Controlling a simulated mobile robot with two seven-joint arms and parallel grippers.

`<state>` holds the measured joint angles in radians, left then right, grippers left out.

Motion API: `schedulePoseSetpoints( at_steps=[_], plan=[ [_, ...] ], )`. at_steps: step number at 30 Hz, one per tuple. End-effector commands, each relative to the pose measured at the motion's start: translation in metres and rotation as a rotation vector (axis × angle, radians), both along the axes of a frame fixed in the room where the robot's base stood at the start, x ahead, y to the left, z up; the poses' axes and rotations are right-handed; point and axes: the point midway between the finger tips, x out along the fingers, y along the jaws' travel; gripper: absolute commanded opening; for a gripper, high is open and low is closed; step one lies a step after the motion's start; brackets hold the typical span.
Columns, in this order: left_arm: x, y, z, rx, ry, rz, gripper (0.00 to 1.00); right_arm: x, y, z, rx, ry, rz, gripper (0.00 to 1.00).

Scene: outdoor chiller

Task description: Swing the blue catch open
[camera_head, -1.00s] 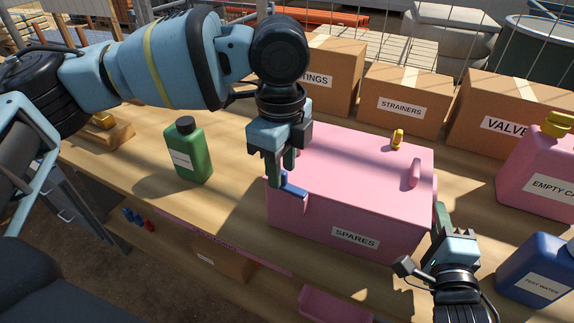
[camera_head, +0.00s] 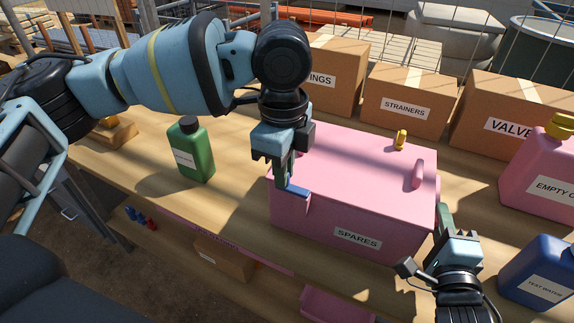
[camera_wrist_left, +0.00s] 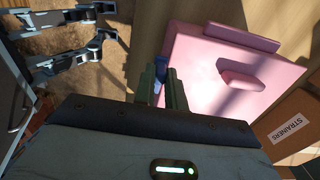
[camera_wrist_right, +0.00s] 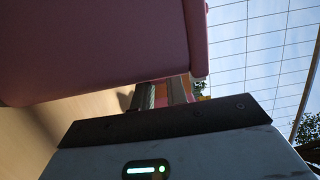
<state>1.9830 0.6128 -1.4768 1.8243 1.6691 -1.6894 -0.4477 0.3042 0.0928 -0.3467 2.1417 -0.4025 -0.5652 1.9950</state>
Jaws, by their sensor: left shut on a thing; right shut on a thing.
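The pink box (camera_head: 345,170) marked SPARES stands on the wooden bench with its lid down. The blue catch (camera_head: 298,193) is at the top edge of its front, near the left end. My left gripper (camera_head: 284,183) points down at that corner and is shut on the catch, whose blue end shows between the fingers in the left wrist view (camera_wrist_left: 162,66). My right gripper (camera_head: 442,217) is at the box's right end. It is shut on a pink part there, mostly hidden by the fingers in the right wrist view (camera_wrist_right: 161,95).
A green bottle (camera_head: 192,158) stands left of the box. A blue can (camera_head: 540,270) and a pink can (camera_head: 540,165) stand to the right. Cardboard boxes (camera_head: 407,105) line the back. Bare bench lies between the bottle and the pink box.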

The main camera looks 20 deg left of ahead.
Motion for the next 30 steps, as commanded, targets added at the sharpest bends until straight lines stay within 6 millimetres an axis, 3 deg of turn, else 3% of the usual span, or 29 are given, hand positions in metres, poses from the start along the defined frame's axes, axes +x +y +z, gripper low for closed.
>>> schedulePoseSetpoints(
  at_steps=[11, 12, 17, 26, 30],
  plan=[
    [-0.001, 0.000, 0.000, -0.001, 0.000, 0.043, 0.00, 0.000, 0.000, 0.000, 0.000, 0.001, 0.000, 0.00],
    [-0.001, 0.000, 0.000, -0.001, 0.000, 0.043, 0.15, 0.000, 0.000, 0.000, 0.000, 0.001, 0.000, 0.00],
    [-0.001, 0.000, 0.000, 0.000, -0.001, 0.042, 0.35, 0.000, 0.000, 0.000, 0.000, 0.001, 0.000, 0.00],
    [-0.001, 0.000, 0.002, -0.001, -0.001, 0.041, 0.35, 0.000, 0.000, 0.000, 0.000, 0.001, 0.000, 0.00],
    [-0.001, 0.000, 0.013, 0.000, -0.002, 0.041, 0.35, 0.000, 0.000, 0.000, 0.000, 0.001, 0.000, 0.00]
  ],
)
